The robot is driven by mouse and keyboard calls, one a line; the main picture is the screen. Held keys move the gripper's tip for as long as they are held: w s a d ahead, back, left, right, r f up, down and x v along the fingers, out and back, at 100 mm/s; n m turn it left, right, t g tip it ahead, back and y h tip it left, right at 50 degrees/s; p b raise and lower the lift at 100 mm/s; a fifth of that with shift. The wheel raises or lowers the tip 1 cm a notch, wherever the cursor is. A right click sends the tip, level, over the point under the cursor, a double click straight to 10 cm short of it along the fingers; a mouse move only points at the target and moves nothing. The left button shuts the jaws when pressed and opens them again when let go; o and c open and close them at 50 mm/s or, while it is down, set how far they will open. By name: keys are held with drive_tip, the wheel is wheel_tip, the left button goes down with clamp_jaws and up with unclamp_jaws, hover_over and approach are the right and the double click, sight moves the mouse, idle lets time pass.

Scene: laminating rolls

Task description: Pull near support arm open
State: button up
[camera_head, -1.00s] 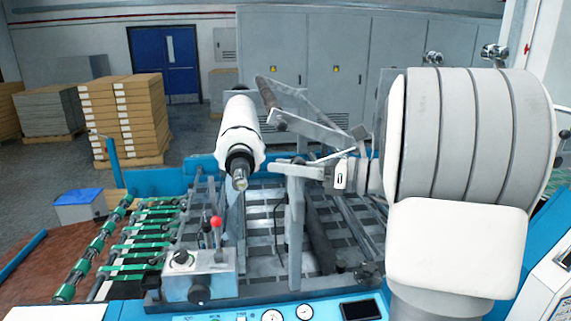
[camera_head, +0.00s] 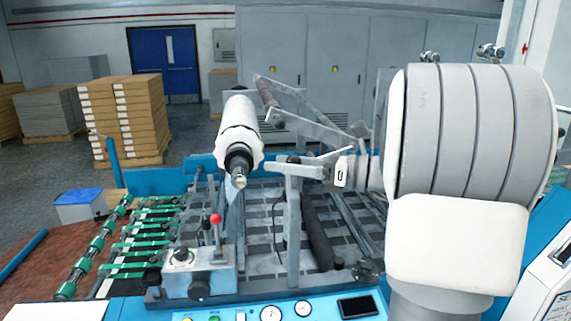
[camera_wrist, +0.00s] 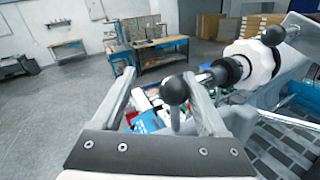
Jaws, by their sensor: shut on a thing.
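The near support arm (camera_head: 293,235) is a grey upright post with a short bracket at its top, in the middle of the machine in the head view. My gripper (camera_head: 285,162) reaches in from the right to the top of this post. In the wrist view, a black ball knob (camera_wrist: 174,91) on a grey stem stands between the two fingers of my gripper (camera_wrist: 160,77). My gripper is shut on this knob, though the exact contact is hard to see. The white roll (camera_head: 239,125) with a black and metal shaft end lies left of the post; it also shows in the wrist view (camera_wrist: 252,62).
A control box (camera_head: 200,272) with a red-topped lever (camera_head: 215,219) stands left of the post. Green-wheeled conveyor bars (camera_head: 140,240) lie farther left. Gauges (camera_head: 270,313) line the front panel. Stacked boxes (camera_head: 140,115) stand behind on open floor.

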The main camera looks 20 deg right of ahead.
idle(0.3)
drive_tip(key=shift+s+d, duration=0.1)
drive_tip(key=shift+d, duration=0.2)
drive_tip(key=b+v, duration=0.2)
drive_tip(key=v, duration=1.5)
drive_tip(key=shift+a+b, duration=0.15)
drive_tip(key=shift+b, duration=0.15)
